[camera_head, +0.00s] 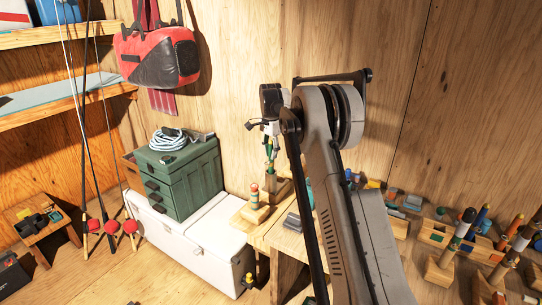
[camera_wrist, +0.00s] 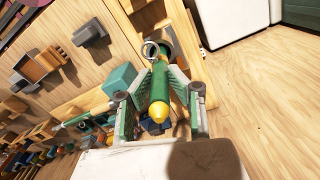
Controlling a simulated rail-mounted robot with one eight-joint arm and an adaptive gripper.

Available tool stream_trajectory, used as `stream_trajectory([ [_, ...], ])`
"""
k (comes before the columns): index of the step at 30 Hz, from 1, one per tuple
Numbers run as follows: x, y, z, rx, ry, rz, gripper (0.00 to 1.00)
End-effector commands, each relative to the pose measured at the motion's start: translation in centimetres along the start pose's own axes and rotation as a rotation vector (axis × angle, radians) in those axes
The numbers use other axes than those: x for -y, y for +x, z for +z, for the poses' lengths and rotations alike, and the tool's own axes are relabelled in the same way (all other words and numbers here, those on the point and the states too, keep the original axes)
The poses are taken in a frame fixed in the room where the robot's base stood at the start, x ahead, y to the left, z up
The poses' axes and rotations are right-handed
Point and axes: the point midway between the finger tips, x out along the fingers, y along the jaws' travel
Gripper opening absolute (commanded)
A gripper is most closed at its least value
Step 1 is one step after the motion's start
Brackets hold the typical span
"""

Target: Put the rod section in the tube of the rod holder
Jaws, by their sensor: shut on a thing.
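The rod section (camera_wrist: 159,92) is a green rod with a yellow tip and a metal ring; in the wrist view it lies between the two fingers of my gripper (camera_wrist: 162,80), which is shut on it. In the head view my gripper (camera_head: 269,140) points down over the worktable, with a small part of the green rod section (camera_head: 270,153) below it. A wooden block (camera_head: 280,187), perhaps the rod holder, stands under it. My gripper and the rod hide its tube, and I cannot tell whether the rod's lower end is inside.
A wooden stand with a ringed peg (camera_head: 255,198) is left of the gripper on the table. A teal block (camera_wrist: 120,80) is beside the fingers in the wrist view. A white cooler (camera_head: 200,250) carries a green tackle box (camera_head: 190,180). More wooden stands (camera_head: 440,272) are at right.

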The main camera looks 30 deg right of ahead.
Motion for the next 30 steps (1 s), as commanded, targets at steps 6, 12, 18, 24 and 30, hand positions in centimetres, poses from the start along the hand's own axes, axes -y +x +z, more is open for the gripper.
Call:
stream_trajectory([
  [6,0.0,1.6,0.0,0.000,0.000,0.000,0.00],
  [12,0.0,1.7,0.0,0.000,0.000,0.000,0.00],
  [18,0.0,1.9,0.0,0.000,0.000,0.000,0.29],
  [24,0.0,1.8,0.0,0.000,0.000,0.000,0.35],
  [30,0.0,1.4,0.0,0.000,0.000,0.000,0.35],
])
